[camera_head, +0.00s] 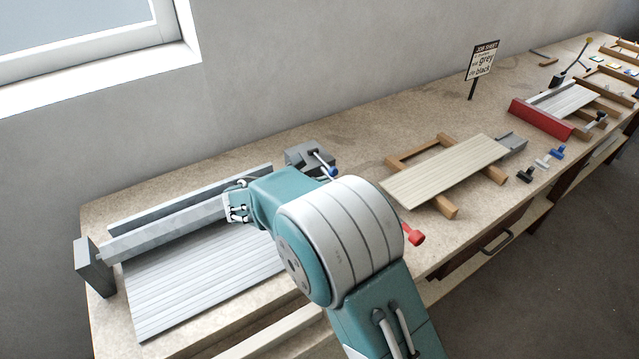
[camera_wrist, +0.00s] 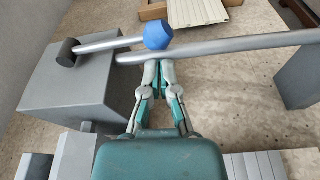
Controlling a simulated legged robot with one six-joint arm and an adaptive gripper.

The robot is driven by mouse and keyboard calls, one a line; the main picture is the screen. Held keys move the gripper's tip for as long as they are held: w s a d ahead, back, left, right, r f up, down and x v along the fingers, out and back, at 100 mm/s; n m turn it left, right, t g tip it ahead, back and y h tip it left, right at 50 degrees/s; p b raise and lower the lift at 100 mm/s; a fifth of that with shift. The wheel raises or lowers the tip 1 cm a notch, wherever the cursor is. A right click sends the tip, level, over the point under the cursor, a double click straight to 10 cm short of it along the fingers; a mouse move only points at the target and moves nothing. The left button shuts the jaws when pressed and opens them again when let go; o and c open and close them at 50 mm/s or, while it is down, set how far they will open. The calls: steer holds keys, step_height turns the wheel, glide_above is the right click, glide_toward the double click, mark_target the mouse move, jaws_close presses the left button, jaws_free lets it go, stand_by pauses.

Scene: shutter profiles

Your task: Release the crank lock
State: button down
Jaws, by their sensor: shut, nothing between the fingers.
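In the wrist view a grey block (camera_wrist: 85,85) carries a short lever (camera_wrist: 112,43) on a dark pivot. The lever runs right to a blue faceted knob (camera_wrist: 158,35). A long silver rod (camera_wrist: 235,46) passes just below the knob and runs right. My gripper (camera_wrist: 158,66) is shut and empty, its tips right below the rod and the knob; whether they touch is unclear. In the head view the grey block (camera_head: 299,157) and blue knob (camera_head: 331,171) show behind my arm, which hides my fingers. A red knob (camera_head: 416,237) sticks out right of my arm.
A slatted grey shutter (camera_head: 190,282) with a roller lies on the bench's left. A wooden frame with a pale slatted panel (camera_head: 445,172) lies to the right. A job sheet sign (camera_head: 482,62) stands at the back. Bare bench (camera_head: 370,140) lies behind the block.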

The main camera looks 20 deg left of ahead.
mark_target(328, 172)
steer(key=shift+s+d+r+n, duration=0.1)
steer(key=shift+r+n, duration=0.6)
steer(key=shift+r+n+g+h, duration=0.3)
steer(key=shift+r+n+h, duration=0.2)
steer(key=shift+r+n, duration=0.4)
steer(key=shift+w+a+r+n+g+h, duration=0.15)
steer(key=shift+w+a+r+n+h, duration=0.2)
steer(key=shift+r+n, duration=0.45)
steer(key=shift+w+a+r+n+g+h, duration=0.1)
steer(key=shift+w+a+r+n, duration=0.25)
steer(key=shift+r+n, duration=0.45)
steer(key=shift+w+a+r+n+g+h, duration=0.2)
steer(key=shift+a+r+n, duration=0.35)
steer(key=shift+r, duration=0.45)
steer(key=shift+w+d, duration=0.1)
